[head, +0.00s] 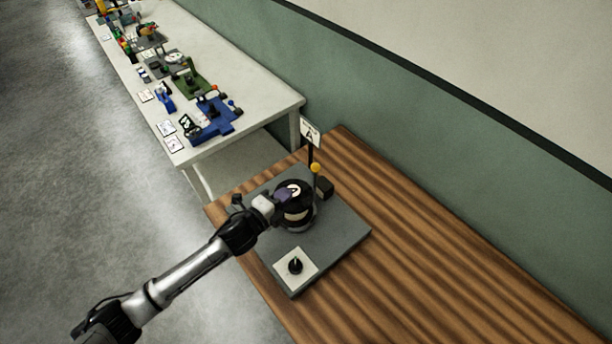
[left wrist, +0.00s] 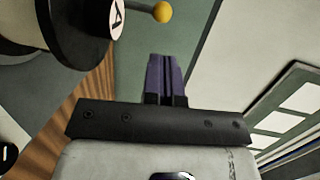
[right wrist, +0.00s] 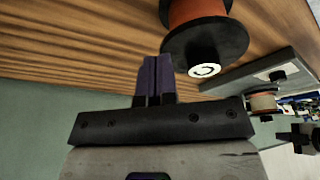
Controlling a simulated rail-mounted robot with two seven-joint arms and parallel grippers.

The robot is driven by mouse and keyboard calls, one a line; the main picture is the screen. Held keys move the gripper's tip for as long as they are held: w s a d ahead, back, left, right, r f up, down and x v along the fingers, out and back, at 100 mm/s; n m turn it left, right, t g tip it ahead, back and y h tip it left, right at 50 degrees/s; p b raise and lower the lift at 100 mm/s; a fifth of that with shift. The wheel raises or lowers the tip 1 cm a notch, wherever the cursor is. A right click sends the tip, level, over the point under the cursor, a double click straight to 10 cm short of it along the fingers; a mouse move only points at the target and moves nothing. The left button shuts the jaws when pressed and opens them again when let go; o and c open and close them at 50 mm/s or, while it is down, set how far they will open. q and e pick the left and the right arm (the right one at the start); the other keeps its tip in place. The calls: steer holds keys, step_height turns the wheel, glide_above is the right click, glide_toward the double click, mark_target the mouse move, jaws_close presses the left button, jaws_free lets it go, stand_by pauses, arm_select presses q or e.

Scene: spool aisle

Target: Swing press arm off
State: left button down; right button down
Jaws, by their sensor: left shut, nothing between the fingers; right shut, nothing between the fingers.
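A black spool marked A (head: 296,212) stands on a grey plate (head: 338,236) on the wooden table. A yellow ball (head: 315,168) sits on a thin stem behind it, beside a black block (head: 325,187); I cannot tell how the press arm connects to them. My left gripper (head: 283,195) is shut and empty, near the top of the spool in the head view. In the left wrist view its purple fingers (left wrist: 163,78) are together, apart from the spool (left wrist: 80,25) and yellow ball (left wrist: 162,12). My right gripper (right wrist: 156,80) is shut and empty over wood, near an orange spool marked C (right wrist: 198,12).
A white pad with a black knob (head: 295,266) is at the plate's front corner. A sign marked A (head: 310,132) stands behind. A white table (head: 262,93) with several small devices is at the back left.

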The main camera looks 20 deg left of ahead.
arm_select(q)
steer(key=x, duration=1)
